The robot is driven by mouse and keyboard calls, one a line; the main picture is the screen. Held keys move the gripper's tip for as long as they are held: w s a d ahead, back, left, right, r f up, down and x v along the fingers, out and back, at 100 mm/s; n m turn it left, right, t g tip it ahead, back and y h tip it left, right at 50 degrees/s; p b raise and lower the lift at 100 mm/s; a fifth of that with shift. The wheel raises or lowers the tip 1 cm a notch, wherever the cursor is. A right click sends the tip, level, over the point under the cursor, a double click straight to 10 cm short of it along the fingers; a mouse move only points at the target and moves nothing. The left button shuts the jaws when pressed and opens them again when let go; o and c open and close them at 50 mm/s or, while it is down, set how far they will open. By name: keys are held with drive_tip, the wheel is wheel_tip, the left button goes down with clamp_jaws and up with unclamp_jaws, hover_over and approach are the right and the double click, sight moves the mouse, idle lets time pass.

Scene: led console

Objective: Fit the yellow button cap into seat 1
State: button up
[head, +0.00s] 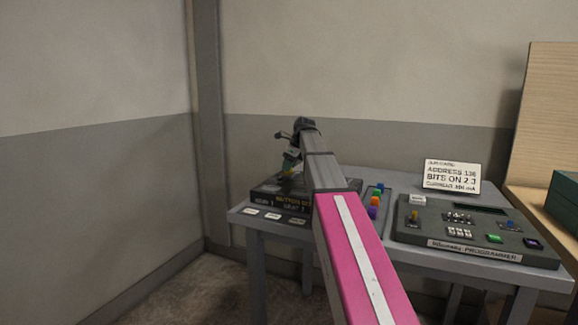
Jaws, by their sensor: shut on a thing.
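The gripper is shut on a small yellow-green thing (287,171), which seems to be the yellow button cap. The cap is low, at or just above the box's top. I cannot tell whether it touches the box. Seat 1 cannot be made out; the gripper and my arm hide much of the box's top.
A rack of coloured caps (374,201) stands right of my arm. A dark programmer console (471,252) with buttons and a lever fills the table's right side. A sign (451,176) stands behind it. White labels (273,216) lie along the front left edge. A wooden shelf is at far right.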

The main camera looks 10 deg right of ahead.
drive_tip(key=shift+f, duration=0.3)
idle(0.4)
drive_tip(key=o, duration=1)
drive_tip(key=shift+r, duration=0.1)
drive_tip(key=v, duration=1)
drive_tip(key=shift+s+d+r, duration=0.15)
drive_tip(key=shift+r, duration=0.1)
